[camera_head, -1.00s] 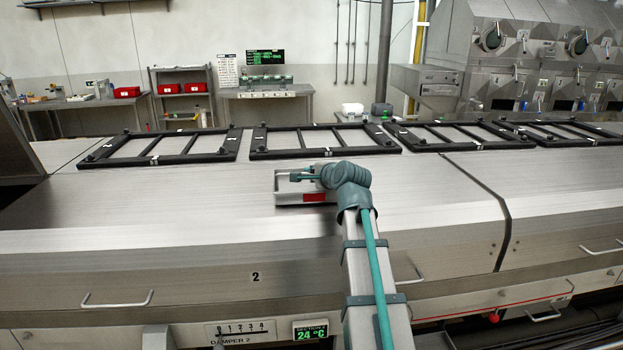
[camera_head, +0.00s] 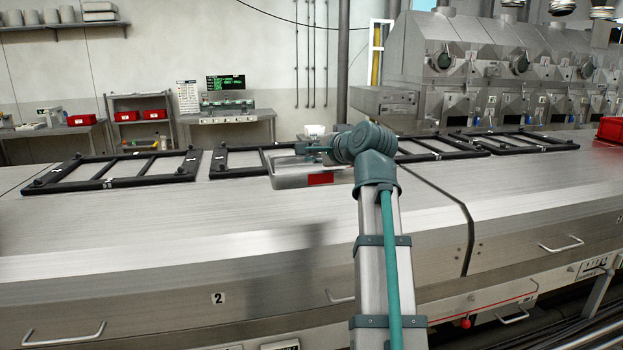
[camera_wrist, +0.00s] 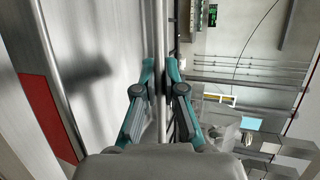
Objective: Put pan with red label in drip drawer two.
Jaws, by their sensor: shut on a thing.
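The metal pan (camera_head: 292,181) with its red label (camera_head: 320,179) is held up over the steel hood, in front of the dark frames in the head view. My gripper (camera_head: 308,152) is shut on its rim; my wrist partly hides the pan's right side. In the wrist view my gripper (camera_wrist: 161,78) has its teal fingers closed on both sides of a thin metal wall, and the red label (camera_wrist: 45,112) shows at left. The hood section marked 2 (camera_head: 218,298) is at lower left. I cannot make out drip drawer two.
Black frames (camera_head: 125,169) lie along the back of the hood. A handle (camera_head: 62,335) is at lower left. A low drawer (camera_head: 490,302) with a red line and a label too small to read is at right. A red box (camera_head: 610,130) stands at far right.

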